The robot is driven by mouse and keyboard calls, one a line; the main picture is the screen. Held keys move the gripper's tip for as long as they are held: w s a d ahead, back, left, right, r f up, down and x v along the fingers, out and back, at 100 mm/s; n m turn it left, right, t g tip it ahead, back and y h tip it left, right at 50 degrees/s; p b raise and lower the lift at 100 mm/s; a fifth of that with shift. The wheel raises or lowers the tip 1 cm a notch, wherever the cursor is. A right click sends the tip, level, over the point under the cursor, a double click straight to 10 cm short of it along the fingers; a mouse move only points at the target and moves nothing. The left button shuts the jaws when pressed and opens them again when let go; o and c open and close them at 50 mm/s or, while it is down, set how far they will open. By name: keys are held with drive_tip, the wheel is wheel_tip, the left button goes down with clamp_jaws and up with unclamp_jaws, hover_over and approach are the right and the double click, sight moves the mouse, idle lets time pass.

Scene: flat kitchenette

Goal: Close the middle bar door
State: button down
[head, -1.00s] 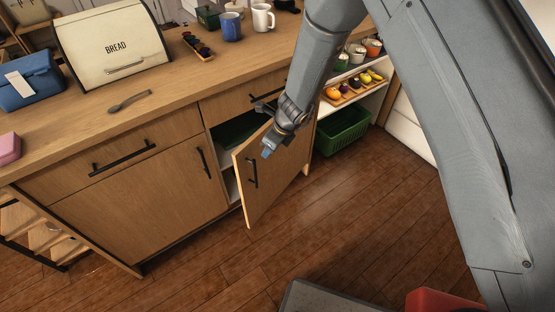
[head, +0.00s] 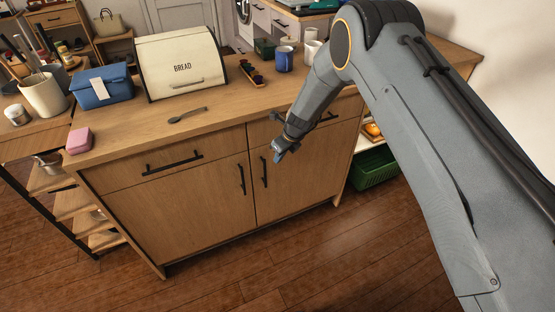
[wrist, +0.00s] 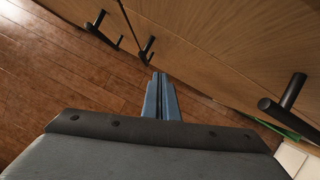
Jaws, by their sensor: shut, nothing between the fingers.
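The middle bar door (head: 300,170) is the right-hand wooden door of the counter, with a black vertical bar handle (head: 264,172) near its left edge. In the head view it lies flush with the cabinet front, beside the left door (head: 185,215). My gripper (head: 277,154) is in front of the door's upper part, right of its handle, with its blue fingers together and empty. In the wrist view the shut fingers (wrist: 160,98) point at the wooden front (wrist: 205,50). I cannot tell whether they touch it.
A drawer handle (wrist: 284,98) sticks out near my gripper. A green crate (head: 375,170) stands on the floor at the right, under the open shelf. The bread box (head: 183,65) and mugs stand on the counter. The floor in front is clear.

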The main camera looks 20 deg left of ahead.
idle(0.3)
drive_tip(key=s+d+r, duration=0.5)
drive_tip(key=d+r, duration=0.1)
drive_tip(key=r, duration=0.4)
drive_tip(key=s+d+r+n+h, duration=0.1)
drive_tip(key=s+d+r+n, duration=0.2)
drive_tip(key=d, duration=0.4)
drive_tip(key=d+r+n, duration=0.4)
drive_tip(key=d, duration=0.3)
drive_tip(key=s+d+r+n+h, duration=0.1)
drive_tip(key=s+d+r+n, duration=0.2)
drive_tip(key=d, duration=0.4)
drive_tip(key=s+d+r+n+h, duration=0.1)
drive_tip(key=s+d+r+n, duration=0.2)
drive_tip(key=s+d+n, duration=0.3)
drive_tip(key=s+d+r+n+h, duration=0.1)
drive_tip(key=s+d+r+n, duration=0.2)
drive_tip(key=s+d+n, duration=0.3)
drive_tip(key=s+d, duration=0.5)
drive_tip(key=d, duration=0.2)
drive_tip(key=shift+s+d+r+n+g, duration=0.15)
drive_tip(key=shift+r+n+g, duration=0.15)
drive_tip(key=shift+r+n, duration=0.1)
